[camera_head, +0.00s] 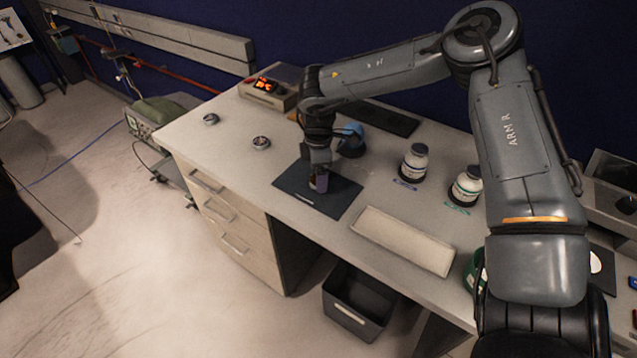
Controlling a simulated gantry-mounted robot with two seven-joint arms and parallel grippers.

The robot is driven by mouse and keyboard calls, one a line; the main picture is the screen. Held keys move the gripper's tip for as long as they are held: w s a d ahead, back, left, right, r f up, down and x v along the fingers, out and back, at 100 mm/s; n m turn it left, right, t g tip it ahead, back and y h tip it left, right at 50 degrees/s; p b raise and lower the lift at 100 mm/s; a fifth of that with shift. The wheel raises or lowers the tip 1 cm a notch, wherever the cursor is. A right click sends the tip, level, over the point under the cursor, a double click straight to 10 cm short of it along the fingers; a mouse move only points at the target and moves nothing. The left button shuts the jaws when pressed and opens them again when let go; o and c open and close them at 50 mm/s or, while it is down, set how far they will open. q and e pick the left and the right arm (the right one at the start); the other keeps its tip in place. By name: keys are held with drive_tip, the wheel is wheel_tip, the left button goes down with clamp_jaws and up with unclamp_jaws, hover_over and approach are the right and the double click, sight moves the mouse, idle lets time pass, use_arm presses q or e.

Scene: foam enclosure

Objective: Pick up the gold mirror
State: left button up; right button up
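My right gripper (319,182) points down over a dark mat (342,196) on the bench. A small purple-grey piece with a brownish edge shows at its fingertips, at or just above the mat. I cannot tell whether this is part of the gripper or a held thing, nor whether the fingers are open. No gold mirror can be made out for sure. Two small round items, one (210,119) near the bench's left edge and one (261,142) left of the mat, are too small to identify. My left gripper is not in view.
Two white bottles (414,162) (467,185) stand right of the mat. A blue object (351,141) is behind the gripper. A device with a red display (267,88) stands at the back. A black bin (358,304) is below.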

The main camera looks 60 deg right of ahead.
drive_tip(key=shift+f, duration=0.6)
drive_tip(key=c, duration=1.2)
drive_tip(key=shift+o, duration=0.2)
drive_tip(key=shift+r, duration=0.15)
